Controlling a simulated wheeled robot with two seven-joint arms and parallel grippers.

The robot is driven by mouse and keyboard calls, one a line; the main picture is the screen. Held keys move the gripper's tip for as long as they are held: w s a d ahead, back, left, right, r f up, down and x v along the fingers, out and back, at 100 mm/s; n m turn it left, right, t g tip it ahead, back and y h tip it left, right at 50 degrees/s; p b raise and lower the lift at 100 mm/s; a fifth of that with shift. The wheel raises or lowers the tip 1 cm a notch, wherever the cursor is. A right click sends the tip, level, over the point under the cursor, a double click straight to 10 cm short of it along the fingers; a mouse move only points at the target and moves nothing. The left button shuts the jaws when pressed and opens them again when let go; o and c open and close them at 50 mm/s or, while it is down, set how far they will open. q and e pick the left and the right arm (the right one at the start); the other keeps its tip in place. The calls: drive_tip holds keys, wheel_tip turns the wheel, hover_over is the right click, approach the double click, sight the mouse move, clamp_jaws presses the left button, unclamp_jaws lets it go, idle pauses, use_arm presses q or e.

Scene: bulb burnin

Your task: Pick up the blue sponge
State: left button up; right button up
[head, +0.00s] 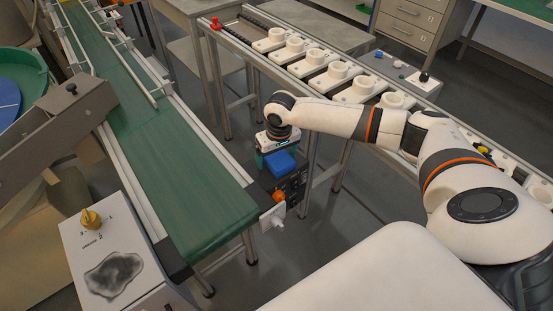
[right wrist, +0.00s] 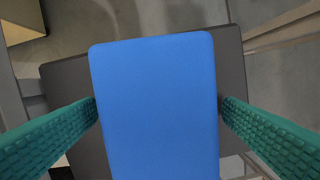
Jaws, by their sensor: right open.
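The blue sponge (head: 279,162) lies on top of a dark box beside the end of the green conveyor. It also shows large in the right wrist view (right wrist: 155,105). My right gripper (head: 268,163) is over it, pointing down. In the right wrist view its two green fingers (right wrist: 158,105) are apart, one on each side of the sponge. Both fingertips are very close to its edges; I cannot tell whether they touch. My left gripper is not in view.
The dark box (head: 292,188) carries an orange knob (head: 279,197). The green conveyor (head: 185,185) runs along its left. A rail with several white sockets (head: 336,76) stands behind. A grey box (head: 140,225) with a dark smudge (head: 114,274) and yellow knob is front left.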

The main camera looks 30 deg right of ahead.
sight(276, 155)
drive_tip(key=c, duration=1.1)
drive_tip(key=shift+o, duration=0.2)
wheel_tip(276, 155, up, 10)
drive_tip(key=shift+r+p, duration=0.1)
drive_tip(key=shift+p, duration=0.45)
